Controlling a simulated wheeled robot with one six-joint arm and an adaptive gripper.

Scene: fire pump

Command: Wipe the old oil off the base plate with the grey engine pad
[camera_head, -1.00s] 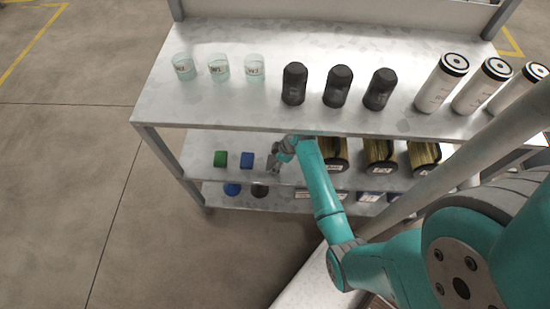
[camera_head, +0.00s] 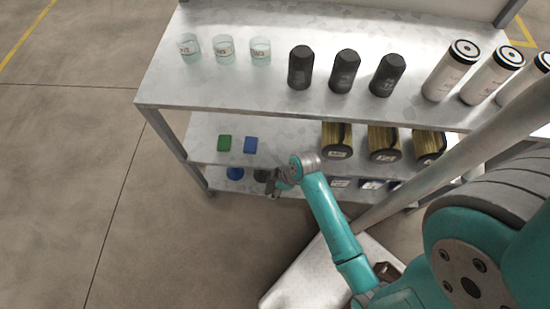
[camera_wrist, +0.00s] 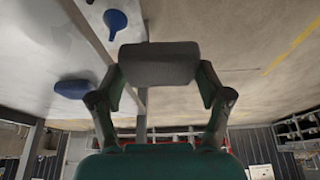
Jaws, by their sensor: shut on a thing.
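The grey pad (camera_wrist: 158,64) is a dark grey block with rounded edges, seen in the wrist view between the two fingers. My gripper (camera_wrist: 157,82) is shut on it and holds it clear of the shelves. In the head view my gripper (camera_head: 272,184) is small and dark at the front edge of the lower shelves; the pad there is too small to make out. I cannot make out the base plate or any old oil in either view.
A metal rack (camera_head: 160,88) holds glass beakers (camera_head: 224,50), black bottles (camera_head: 344,72) and white cylinders (camera_head: 451,70) on top. Green (camera_head: 224,143) and blue (camera_head: 250,144) blocks and yellow-black filters (camera_head: 337,141) sit below. A blue funnel (camera_wrist: 115,20) is lower. Floor at left is clear.

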